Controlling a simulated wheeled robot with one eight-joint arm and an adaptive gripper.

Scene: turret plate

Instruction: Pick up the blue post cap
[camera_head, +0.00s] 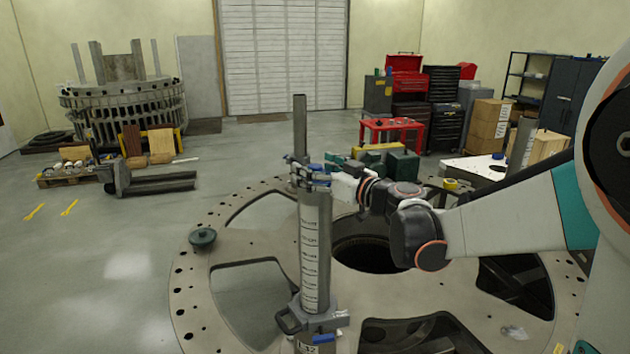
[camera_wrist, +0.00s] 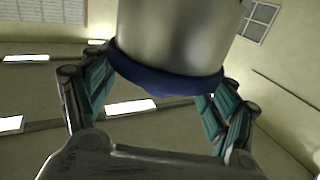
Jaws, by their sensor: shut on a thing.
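The blue post cap (camera_wrist: 165,82) shows in the wrist view as a dark blue band around the end of a smooth grey cylinder (camera_wrist: 180,35). My gripper (camera_wrist: 160,95) has its teal finger pads against the left and right sides of the band, shut on it. In the head view my gripper (camera_head: 312,174) is at the upright grey post (camera_head: 315,250), at the top of its thicker, marked part. A small patch of blue (camera_head: 316,167) shows there between the fingers; most of the cap is hidden. A thinner rod (camera_head: 300,125) rises above the gripper.
The post stands on a large round plate (camera_head: 185,295) with wide cutouts and a dark central hole (camera_head: 365,255). A dark green knob (camera_head: 202,238) sits on its left rim. Green boxes (camera_head: 400,163) are close behind my wrist. A red cart (camera_head: 392,130) stands farther back.

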